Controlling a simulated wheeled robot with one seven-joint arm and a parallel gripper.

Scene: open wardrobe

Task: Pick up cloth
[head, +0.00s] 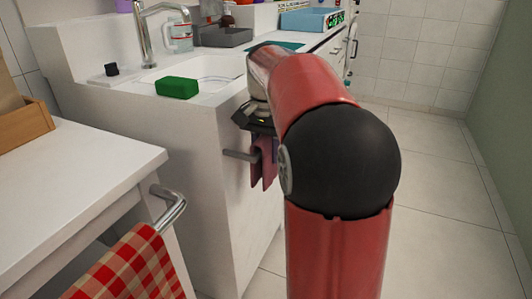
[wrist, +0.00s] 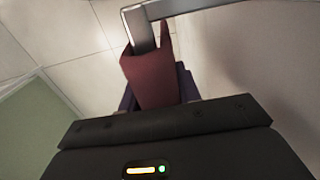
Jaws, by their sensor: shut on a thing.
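A dull pink-red cloth (head: 264,165) hangs at a short metal bar (head: 240,155) on the side of the white sink counter. In the wrist view the cloth (wrist: 150,78) runs from my fingers up to the bar (wrist: 140,30), and its upper end meets or passes around the bar's free end. My gripper (wrist: 155,92) is shut on the cloth, with a dark finger on either side. In the head view my arm hides part of the gripper and the counter behind it.
A red checkered towel (head: 130,268) hangs from a metal handle (head: 168,210) at the lower left. A green sponge (head: 177,88) lies by the sink (head: 205,72). A wooden box (head: 25,128) stands on the left cabinet. Tiled floor at right (head: 440,200) is clear.

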